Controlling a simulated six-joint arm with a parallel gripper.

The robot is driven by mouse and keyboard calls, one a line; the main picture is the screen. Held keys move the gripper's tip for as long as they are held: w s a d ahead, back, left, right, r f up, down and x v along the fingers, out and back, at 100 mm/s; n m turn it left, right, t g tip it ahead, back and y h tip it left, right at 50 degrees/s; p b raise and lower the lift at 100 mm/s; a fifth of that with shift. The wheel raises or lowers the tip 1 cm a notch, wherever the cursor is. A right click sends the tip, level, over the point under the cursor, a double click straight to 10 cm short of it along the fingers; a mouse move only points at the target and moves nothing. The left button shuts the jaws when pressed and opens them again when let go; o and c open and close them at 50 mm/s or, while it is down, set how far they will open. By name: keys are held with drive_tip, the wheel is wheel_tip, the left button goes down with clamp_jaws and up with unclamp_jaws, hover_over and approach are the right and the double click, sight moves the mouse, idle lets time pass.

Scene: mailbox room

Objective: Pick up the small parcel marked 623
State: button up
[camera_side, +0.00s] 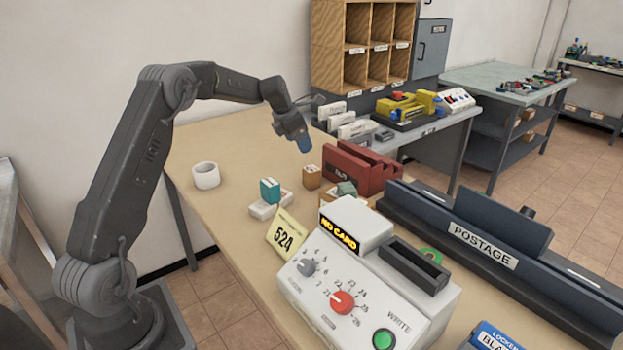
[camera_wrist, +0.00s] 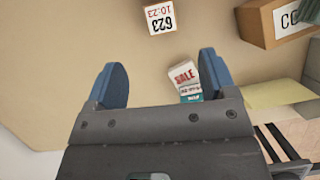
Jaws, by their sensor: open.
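The small brown parcel marked 623 (camera_wrist: 161,17) is at the top of the wrist view, with a white label reading 623 and 10:23. A small brown box with a pale label on the desk in the side view (camera_side: 312,177) looks like the same parcel, but its print is too small to read there. My gripper (camera_side: 305,145) hangs above the desk, just behind and above that box. In the wrist view its two blue fingers (camera_wrist: 161,80) are spread apart with nothing between them, and the parcel lies beyond the fingertips.
A larger brown box (camera_wrist: 283,18) is at upper right.

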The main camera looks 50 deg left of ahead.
sight(311, 169)
drive_tip(key=shift+n, duration=0.3)
drive_tip(key=x, duration=0.9)
drive_tip(key=shift+a+f, duration=0.15)
drive_tip(key=shift+a, duration=0.2)
drive_tip(key=x, duration=0.2)
drive_tip(key=d+x, duration=0.1)
drive_tip(key=x, duration=0.1)
drive_tip(key=shift+s+f, duration=0.1)
drive_tip(key=shift+w+f, duration=0.25)
drive_tip(key=shift+f, duration=0.3)
drive_tip(key=shift+c, duration=0.2)
drive_tip(key=shift+a, duration=0.1)
drive_tip(key=c, duration=1)
drive_tip(key=shift+r, duration=0.15)
